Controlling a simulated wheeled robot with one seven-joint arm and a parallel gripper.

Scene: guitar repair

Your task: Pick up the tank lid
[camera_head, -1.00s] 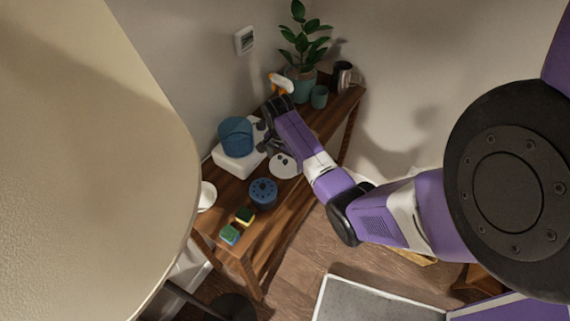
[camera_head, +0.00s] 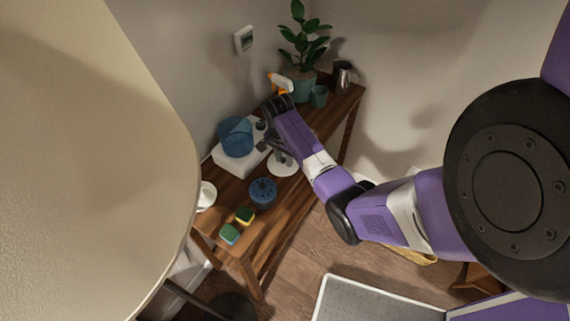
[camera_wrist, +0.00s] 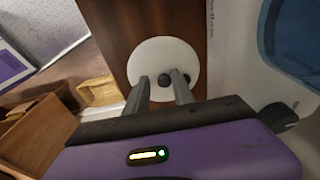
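A flat white disc, which looks like the tank lid (camera_wrist: 162,54), lies on the wooden table; it also shows in the head view (camera_head: 284,170). A small dark round knob shows near its lower part in the wrist view. My gripper (camera_wrist: 161,78) is open, with its two grey fingers over the disc and the knob in the gap between them. I see no closed grip on the knob, and cannot tell whether the fingers touch the disc. In the head view my gripper (camera_head: 274,146) partly covers the disc.
A blue transparent tank (camera_head: 236,137) sits on a white base (camera_head: 231,162) left of the disc. A dark blue holed cylinder (camera_head: 263,192) and sponges (camera_head: 237,225) stand nearer. A spray bottle (camera_head: 281,84), green cup (camera_head: 319,96), metal jug (camera_head: 343,75) and potted plant (camera_head: 302,85) are behind.

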